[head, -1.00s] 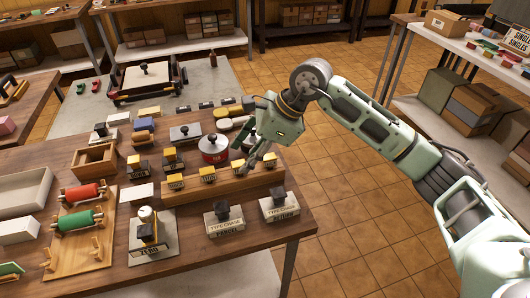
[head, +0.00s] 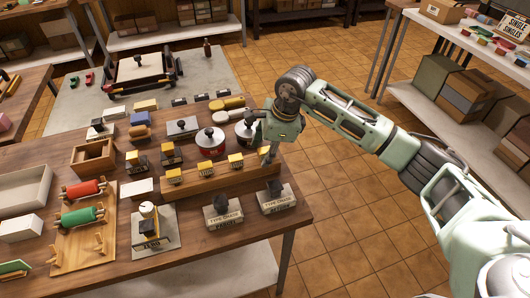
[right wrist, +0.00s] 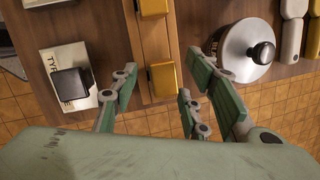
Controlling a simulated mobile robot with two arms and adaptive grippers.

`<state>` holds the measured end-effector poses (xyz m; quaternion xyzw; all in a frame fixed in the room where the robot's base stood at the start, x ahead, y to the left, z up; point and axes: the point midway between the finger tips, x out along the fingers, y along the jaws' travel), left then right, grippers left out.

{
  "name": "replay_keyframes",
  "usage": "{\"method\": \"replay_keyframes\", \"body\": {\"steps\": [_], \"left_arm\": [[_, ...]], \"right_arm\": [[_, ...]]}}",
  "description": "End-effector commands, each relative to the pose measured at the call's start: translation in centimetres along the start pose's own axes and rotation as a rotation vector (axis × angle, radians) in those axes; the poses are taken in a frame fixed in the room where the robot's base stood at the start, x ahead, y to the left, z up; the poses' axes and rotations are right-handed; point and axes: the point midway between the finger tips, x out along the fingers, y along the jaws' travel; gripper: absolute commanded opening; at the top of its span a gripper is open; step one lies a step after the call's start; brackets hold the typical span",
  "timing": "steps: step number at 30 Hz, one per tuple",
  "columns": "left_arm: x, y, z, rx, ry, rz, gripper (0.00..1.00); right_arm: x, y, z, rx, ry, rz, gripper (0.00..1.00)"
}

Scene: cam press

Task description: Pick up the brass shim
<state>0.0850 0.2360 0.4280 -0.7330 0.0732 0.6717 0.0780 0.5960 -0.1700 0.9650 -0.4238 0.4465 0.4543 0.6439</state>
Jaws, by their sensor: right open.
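Several small yellow-gold blocks stand in a row on a long wooden rail (head: 215,184) near the table's right end. I cannot tell for certain which piece is the brass shim. The rightmost clear one in the head view is a yellow block (head: 236,160). My right gripper (head: 268,158) points down over the rail's right end. In the right wrist view, its green fingers are open and empty, with a gold block (right wrist: 165,78) between and beyond them. Another gold block (right wrist: 152,8) sits farther along the rail. My left gripper is not in view.
A round tin with a black knob (right wrist: 248,52) stands beside the right fingers. A black-knobbed type chase (right wrist: 72,85) lies on the other side. A red tin (head: 210,142) is behind the rail. Open floor lies to the right of the table.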

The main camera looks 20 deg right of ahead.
Motion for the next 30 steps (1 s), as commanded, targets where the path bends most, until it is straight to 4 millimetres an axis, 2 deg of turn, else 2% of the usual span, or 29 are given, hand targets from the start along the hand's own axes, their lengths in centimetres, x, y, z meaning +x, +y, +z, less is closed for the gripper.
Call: {"method": "replay_keyframes", "body": {"steps": [3, 18, 30], "left_arm": [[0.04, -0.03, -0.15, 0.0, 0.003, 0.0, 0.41], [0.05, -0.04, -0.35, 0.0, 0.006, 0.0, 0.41], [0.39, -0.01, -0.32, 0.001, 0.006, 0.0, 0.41]], "right_arm": [[0.02, 0.0, -0.01, 0.0, 0.0, 0.0, 0.42], [0.0, 0.03, 0.09, 0.0, -0.003, 0.0, 0.0], [-0.49, -0.09, 0.41, -0.002, -0.008, -0.002, 0.0]]}}
